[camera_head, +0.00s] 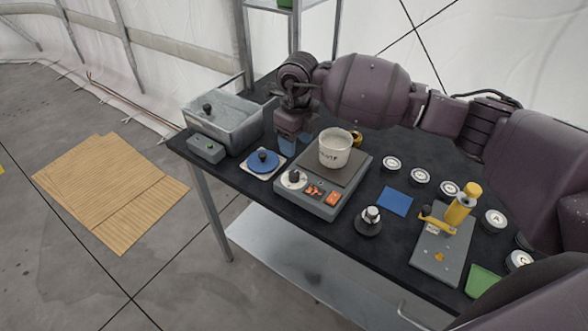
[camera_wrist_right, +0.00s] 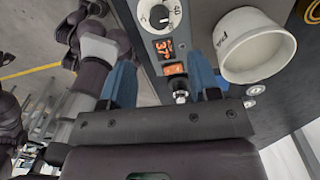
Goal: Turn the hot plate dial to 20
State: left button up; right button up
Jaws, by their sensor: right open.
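The hot plate (camera_head: 343,168) is a grey box on the black table with a white pot (camera_head: 336,150) on its top plate. Its round white dial (camera_head: 293,179) with a dark knob is on the front face, beside orange displays (camera_head: 322,193). In the right wrist view, the dial (camera_wrist_right: 160,17) is at the top, with a 40 mark readable. The lit display (camera_wrist_right: 164,48) seems to read 37. My right gripper (camera_head: 290,143) is open and empty behind the dial, left of the pot. Its blue fingers (camera_wrist_right: 160,62) are spread in the wrist view. My left gripper is not visible.
A grey basin (camera_head: 225,122) and blue disc (camera_head: 263,161) stand left of the hot plate. A knobbed black piece (camera_head: 369,222), blue square (camera_head: 395,201), yellow-handled device (camera_head: 440,240) and several white-lidded round pieces lie to the right. The table's front edge is close.

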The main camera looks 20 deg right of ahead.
aim_at(294, 173)
jog(key=f+p, duration=0.1)
jog(key=f, duration=0.9)
jog(key=shift+a, duration=0.2)
jog(key=shift+s, duration=0.1)
jog(key=shift+c, duration=0.3)
jog(key=c, duration=0.9)
jog(key=shift+o, duration=0.2)
